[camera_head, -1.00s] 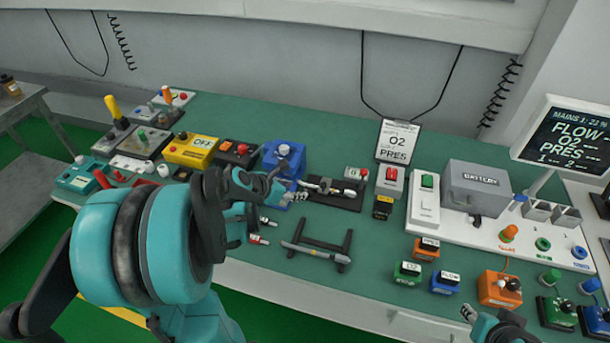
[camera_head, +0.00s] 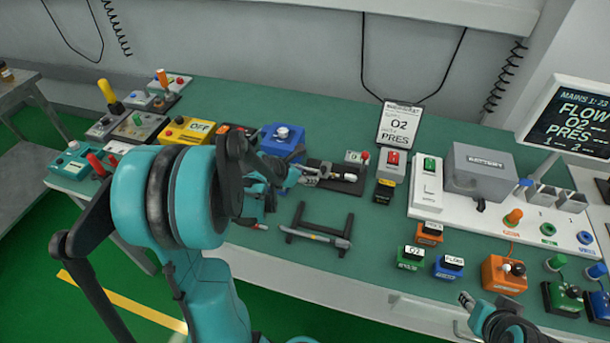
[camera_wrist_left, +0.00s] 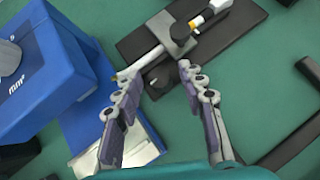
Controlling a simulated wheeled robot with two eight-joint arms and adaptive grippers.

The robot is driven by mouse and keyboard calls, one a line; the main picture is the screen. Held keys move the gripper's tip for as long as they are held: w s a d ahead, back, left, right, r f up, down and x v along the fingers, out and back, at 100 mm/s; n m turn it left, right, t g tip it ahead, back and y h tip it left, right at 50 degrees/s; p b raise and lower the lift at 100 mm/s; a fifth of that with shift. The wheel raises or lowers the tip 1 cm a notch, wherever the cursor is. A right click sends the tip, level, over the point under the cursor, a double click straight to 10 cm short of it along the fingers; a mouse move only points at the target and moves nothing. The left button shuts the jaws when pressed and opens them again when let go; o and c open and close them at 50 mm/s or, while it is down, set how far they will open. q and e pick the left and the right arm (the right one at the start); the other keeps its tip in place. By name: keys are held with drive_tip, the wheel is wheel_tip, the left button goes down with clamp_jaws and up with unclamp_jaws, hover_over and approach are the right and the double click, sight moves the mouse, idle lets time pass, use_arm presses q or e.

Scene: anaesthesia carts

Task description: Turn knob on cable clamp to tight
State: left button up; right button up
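The cable clamp is a black base plate (camera_head: 346,196) with a grey rod-like cable and a dark clamp block on it. In the left wrist view the block (camera_wrist_left: 178,34) sits on the plate ahead of my fingers, with an orange, black and white cable end beyond it. A small dark lever or knob shows beside the block; its setting cannot be read. My left gripper (camera_wrist_left: 157,73) is open, its fingers apart on either side of the plate's near edge, apparently holding nothing. In the head view it (camera_head: 304,176) is at the clamp's left end. My right gripper (camera_head: 468,302) is only partly visible at the bottom.
A blue box (camera_head: 281,141) stands close left of the clamp, near my left finger. A black stand with a grey bar (camera_head: 318,236) lies in front. Red and green switch boxes, a grey battery box (camera_head: 482,168) and coloured valves fill the right.

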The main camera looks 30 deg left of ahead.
use_arm(q)
clamp_jaws()
drive_tip(key=shift+m+h, duration=0.6)
drive_tip(key=shift+m, duration=0.2)
drive_tip(key=shift+o, duration=1.5)
unclamp_jaws()
drive_tip(key=shift+a, duration=0.1)
drive_tip(key=v, duration=1.2)
drive_tip(key=shift+w, duration=0.1)
